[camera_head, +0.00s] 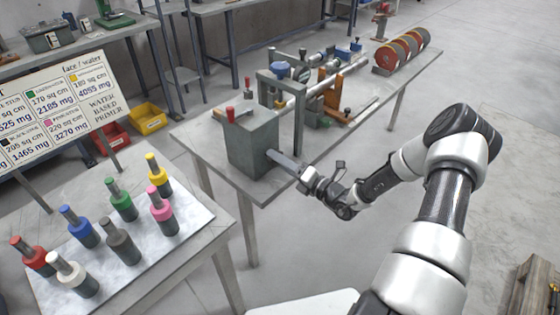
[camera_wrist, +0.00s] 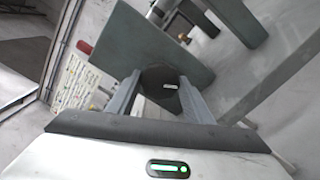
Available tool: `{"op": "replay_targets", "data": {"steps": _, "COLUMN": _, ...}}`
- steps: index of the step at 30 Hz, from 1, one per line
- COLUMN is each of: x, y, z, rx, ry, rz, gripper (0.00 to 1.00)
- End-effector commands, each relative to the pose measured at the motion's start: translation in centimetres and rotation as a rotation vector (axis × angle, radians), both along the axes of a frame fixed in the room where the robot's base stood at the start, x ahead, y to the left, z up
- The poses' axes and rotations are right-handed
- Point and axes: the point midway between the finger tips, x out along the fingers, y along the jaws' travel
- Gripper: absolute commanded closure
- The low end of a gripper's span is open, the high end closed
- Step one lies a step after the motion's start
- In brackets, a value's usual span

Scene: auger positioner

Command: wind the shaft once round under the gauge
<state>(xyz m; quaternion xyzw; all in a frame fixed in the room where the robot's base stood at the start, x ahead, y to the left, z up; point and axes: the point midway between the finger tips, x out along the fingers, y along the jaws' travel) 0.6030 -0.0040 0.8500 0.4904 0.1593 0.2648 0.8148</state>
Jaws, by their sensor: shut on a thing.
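A grey-green box (camera_head: 253,142) stands at the near end of the long table. My gripper (camera_head: 272,156) reaches its near face from the right. In the wrist view, my gripper (camera_wrist: 160,84) has its two fingers either side of a dark round knob (camera_wrist: 158,77) with a small pale mark, and is shut on it. The knob is hidden in the head view. A long pale shaft (camera_head: 312,88) runs lengthwise behind the box. A grey upright frame (camera_head: 300,115) spans it, with a blue piece (camera_head: 281,70) near its top; I cannot tell whether this is the gauge.
Several coloured bottles stand on a white board (camera_head: 190,222) at left.

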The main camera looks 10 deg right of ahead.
Motion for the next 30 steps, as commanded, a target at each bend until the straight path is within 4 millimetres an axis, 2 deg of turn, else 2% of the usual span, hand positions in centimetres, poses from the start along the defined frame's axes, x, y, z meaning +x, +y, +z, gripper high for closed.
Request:
{"op": "replay_targets", "data": {"steps": 3, "x": 0.0, "y": 0.0, "z": -0.1, "rx": 0.000, "ry": 0.000, "rz": 0.001, "gripper": 0.76}}
{"op": "replay_targets", "data": {"steps": 4, "x": 0.0, "y": 0.0, "z": -0.1, "rx": 0.000, "ry": 0.000, "rz": 0.001, "gripper": 0.52}}
{"op": "replay_targets", "data": {"steps": 7, "x": 0.0, "y": 0.0, "z": 0.0, "rx": 0.000, "ry": 0.000, "rz": 0.001, "gripper": 0.35}}
{"op": "replay_targets", "data": {"steps": 16, "x": -0.1, "y": -0.1, "z": 0.0, "rx": -0.001, "ry": 0.000, "rz": 0.000, "gripper": 0.35}}
{"op": "replay_targets", "data": {"steps": 20, "x": -0.8, "y": -0.8, "z": 0.0, "rx": -0.002, "ry": 0.001, "rz": -0.002, "gripper": 0.35}}
{"op": "replay_targets", "data": {"steps": 23, "x": -2.2, "y": -1.7, "z": 0.0, "rx": 0.000, "ry": 0.001, "rz": -0.003, "gripper": 0.35}}
{"op": "replay_targets", "data": {"steps": 30, "x": -7.0, "y": -5.2, "z": 0.0, "rx": -0.002, "ry": 0.001, "rz": -0.005, "gripper": 0.35}}
